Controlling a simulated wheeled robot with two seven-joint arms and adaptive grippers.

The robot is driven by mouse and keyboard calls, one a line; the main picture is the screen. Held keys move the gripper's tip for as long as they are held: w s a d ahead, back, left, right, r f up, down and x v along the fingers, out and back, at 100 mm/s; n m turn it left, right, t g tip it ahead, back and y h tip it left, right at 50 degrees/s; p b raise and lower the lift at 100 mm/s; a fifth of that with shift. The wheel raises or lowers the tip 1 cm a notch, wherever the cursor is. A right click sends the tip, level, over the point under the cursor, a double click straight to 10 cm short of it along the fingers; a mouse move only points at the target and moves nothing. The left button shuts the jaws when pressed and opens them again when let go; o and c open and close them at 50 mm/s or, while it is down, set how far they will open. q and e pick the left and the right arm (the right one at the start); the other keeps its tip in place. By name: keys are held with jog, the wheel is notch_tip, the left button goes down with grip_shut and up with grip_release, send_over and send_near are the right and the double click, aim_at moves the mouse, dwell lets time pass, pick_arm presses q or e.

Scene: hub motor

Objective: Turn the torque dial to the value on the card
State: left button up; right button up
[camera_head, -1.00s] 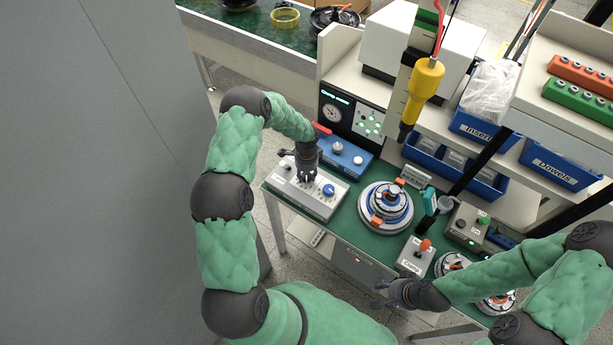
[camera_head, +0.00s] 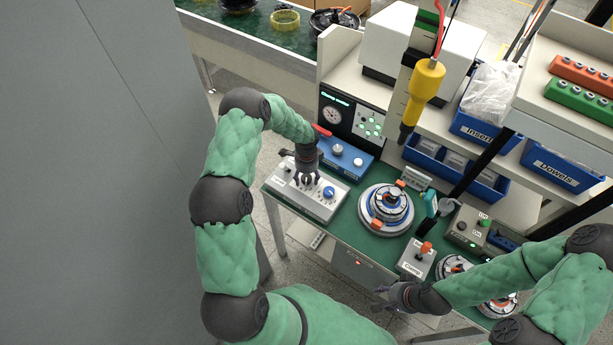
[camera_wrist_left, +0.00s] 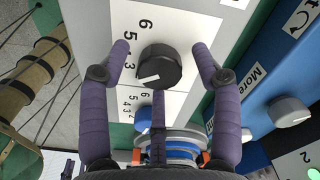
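In the left wrist view a black dial (camera_wrist_left: 161,66) with a white mark sits on a white panel with printed numbers (camera_wrist_left: 131,50). The mark points to the lower left of that view, near the 3. My left gripper (camera_wrist_left: 164,85) is open, its purple fingers spread around the dial with visible gaps at the sides. In the head view my left gripper (camera_head: 308,183) is over the white control box (camera_head: 320,208) and hides the black dial. A blue knob (camera_head: 329,193) is beside it. My right gripper (camera_head: 376,299) looks open and empty in front of the bench. I cannot identify the card.
A blue box with knobs (camera_head: 347,157) stands behind the control box. A round hub motor (camera_head: 386,222) is to its right. A box with an orange-topped lever (camera_head: 417,258) is nearer the front edge. A yellow tool (camera_head: 425,80) hangs above the bench.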

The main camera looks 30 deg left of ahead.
aim_at(306, 177)
pick_arm(q)
notch_tip(306, 177, up, 12)
dwell(0.6)
jog(key=shift+f, duration=0.1)
dwell(0.7)
